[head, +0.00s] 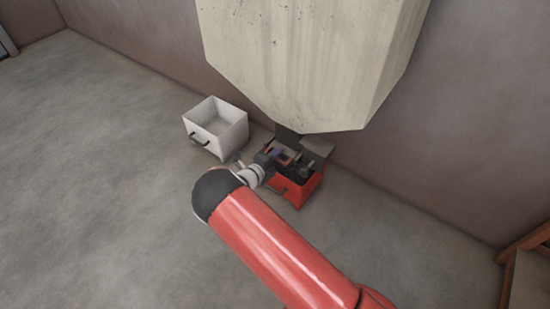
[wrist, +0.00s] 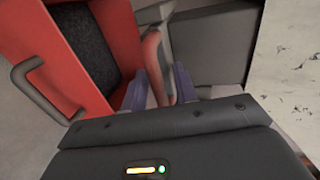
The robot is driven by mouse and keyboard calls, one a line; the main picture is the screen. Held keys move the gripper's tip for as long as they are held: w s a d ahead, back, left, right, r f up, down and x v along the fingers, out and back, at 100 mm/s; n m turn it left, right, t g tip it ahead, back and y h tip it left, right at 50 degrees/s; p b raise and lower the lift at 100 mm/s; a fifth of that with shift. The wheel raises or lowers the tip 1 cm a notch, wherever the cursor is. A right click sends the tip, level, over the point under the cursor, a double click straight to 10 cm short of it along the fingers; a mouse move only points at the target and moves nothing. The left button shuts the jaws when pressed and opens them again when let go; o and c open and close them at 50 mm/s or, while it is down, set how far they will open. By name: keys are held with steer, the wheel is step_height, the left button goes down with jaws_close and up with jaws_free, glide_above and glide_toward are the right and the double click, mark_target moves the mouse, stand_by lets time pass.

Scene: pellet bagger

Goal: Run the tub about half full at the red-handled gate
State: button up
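The red tub (head: 297,192) stands on the floor under the spout of the big pale hopper (head: 310,60). Dark pellets (wrist: 92,45) lie inside it in the wrist view; their exact level is hard to judge. The tub's grey bar handle (wrist: 35,88) faces outward. The gate's red handle (wrist: 153,58) stands up between the purple fingers of my gripper (wrist: 160,92), which close against both its sides. In the head view my gripper (head: 279,157) is just above the tub, below the hopper, and partly hides the spout and the tub's inside.
A white tub (head: 217,128) with a dark handle stands on the floor left of the red one; its visible inside looks empty. The wall (head: 140,50) is close behind. A wooden frame (head: 525,250) is at the far right. The floor at left is clear.

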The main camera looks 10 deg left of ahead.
steer(key=shift+s, duration=0.1)
steer(key=v, duration=0.7)
steer(key=shift+s+a, duration=0.15)
steer(key=shift+s, duration=0.2)
steer(key=shift+r, duration=0.1)
